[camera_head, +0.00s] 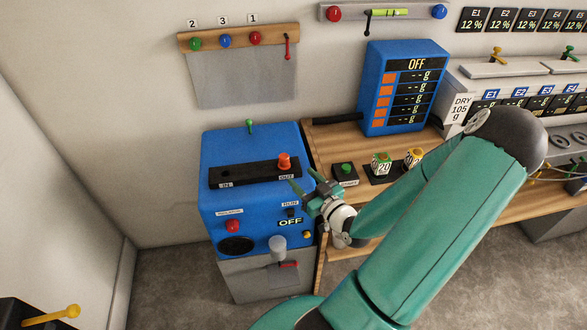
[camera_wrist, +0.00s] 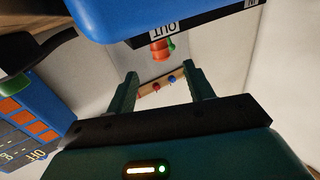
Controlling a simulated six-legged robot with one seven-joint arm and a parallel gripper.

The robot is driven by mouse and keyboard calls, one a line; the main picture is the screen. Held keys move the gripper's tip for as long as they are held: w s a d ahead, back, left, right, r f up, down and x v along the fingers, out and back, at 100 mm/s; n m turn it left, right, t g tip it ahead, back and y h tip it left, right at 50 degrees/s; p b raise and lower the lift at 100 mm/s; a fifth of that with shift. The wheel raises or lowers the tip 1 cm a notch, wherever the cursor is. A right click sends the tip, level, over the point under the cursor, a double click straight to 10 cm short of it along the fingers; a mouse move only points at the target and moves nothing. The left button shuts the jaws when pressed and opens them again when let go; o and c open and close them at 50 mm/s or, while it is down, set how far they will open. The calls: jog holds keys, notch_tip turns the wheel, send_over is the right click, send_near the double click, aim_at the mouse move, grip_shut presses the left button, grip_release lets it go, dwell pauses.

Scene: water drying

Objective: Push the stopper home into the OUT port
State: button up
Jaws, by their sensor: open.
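The orange-red stopper (camera_head: 284,161) stands upright at the OUT end of the black strip (camera_head: 236,174) on top of the blue machine (camera_head: 252,148). The OUT label (camera_head: 287,177) is just in front of it. I cannot tell how deep the stopper sits. My gripper (camera_head: 303,180) is open and empty, to the right of and nearer than the stopper, apart from it. In the wrist view the stopper (camera_wrist: 160,49) shows beyond the fingertips of my gripper (camera_wrist: 164,75), beside the OUT label (camera_wrist: 169,27); green shows at its edge.
A green lever (camera_head: 250,126) stands at the back of the machine. A wooden rack (camera_head: 240,37) with coloured knobs hangs on the wall. A blue scale display (camera_head: 402,87) and small dishes (camera_head: 381,166) stand on the wooden bench to the right. Space above the machine is clear.

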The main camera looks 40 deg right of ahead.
jog(key=s, duration=0.5)
jog(key=shift+a, duration=0.35)
jog(key=shift+s, duration=0.1)
